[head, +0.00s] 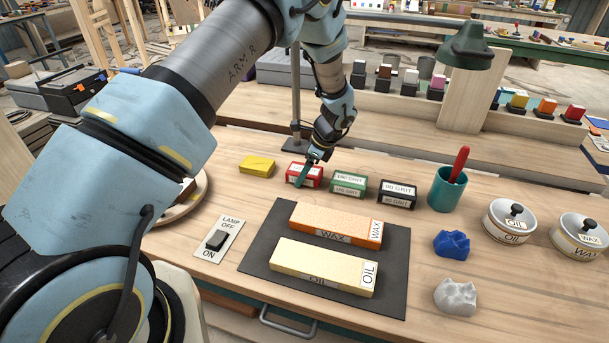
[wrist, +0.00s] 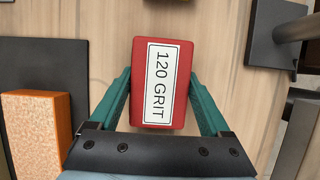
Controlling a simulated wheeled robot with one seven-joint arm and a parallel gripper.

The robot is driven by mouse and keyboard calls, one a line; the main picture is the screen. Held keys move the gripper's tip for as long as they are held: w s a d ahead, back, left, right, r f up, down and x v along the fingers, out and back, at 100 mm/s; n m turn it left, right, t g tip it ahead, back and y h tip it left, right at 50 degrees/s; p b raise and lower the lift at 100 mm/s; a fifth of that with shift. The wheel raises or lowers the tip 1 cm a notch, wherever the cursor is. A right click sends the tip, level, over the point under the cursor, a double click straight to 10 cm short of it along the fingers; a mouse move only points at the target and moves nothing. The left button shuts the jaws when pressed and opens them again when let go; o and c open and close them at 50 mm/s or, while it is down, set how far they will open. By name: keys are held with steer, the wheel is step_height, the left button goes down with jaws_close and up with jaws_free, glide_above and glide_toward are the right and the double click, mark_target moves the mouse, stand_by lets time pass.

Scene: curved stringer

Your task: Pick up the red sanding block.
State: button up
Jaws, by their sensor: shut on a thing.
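The red sanding block (head: 314,177), with a white label, stands on the workbench between a yellow block and a green-banded block in the head view. In the wrist view the red block (wrist: 140,85) reads "120 GRIT" and lies between the two teal fingers. My gripper (wrist: 161,95) is shut on it, one finger along each long side. In the head view my gripper (head: 305,172) reaches down onto the block and partly covers it. I cannot tell whether the block is lifted off the bench.
Close to the right are a green grit block (head: 349,184) and a black one (head: 398,194); a yellow block (head: 257,166) is left. A dark mat (head: 390,285) with orange WAX (head: 330,222) and cream OIL (head: 318,262) blocks lies in front. A lamp post (head: 295,95) stands behind.

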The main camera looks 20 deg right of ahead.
steer(key=c, duration=0.8)
step_height(320, 180, up, 10)
steer(key=b, duration=0.3)
steer(key=shift+r, duration=0.25)
